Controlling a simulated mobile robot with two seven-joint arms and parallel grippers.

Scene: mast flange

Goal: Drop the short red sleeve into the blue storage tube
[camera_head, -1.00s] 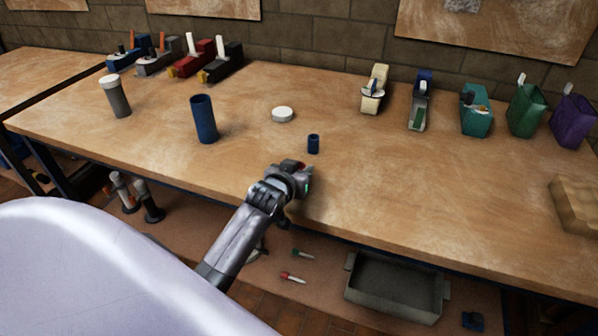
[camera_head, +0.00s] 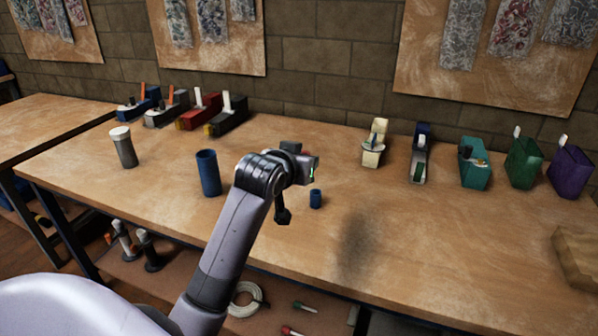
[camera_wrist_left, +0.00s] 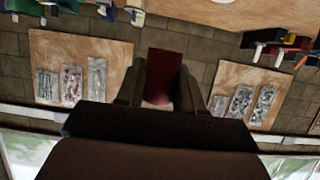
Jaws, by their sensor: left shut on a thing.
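The short red sleeve (camera_wrist_left: 163,78) is between the fingers of my left gripper (camera_wrist_left: 160,85) in the left wrist view. In the head view my left gripper (camera_head: 305,165) is raised above the workbench, and only a small bit of red shows at it. The blue storage tube (camera_head: 208,173) stands upright on the bench, left of the gripper, apart from it. Its open top faces up. My right gripper is not in view.
A short blue cylinder (camera_head: 315,198) stands just below the gripper in the picture. A grey canister with a white lid (camera_head: 124,147) stands left of the tube. Tools and holders line the back edge. The bench's right middle (camera_head: 420,225) is clear.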

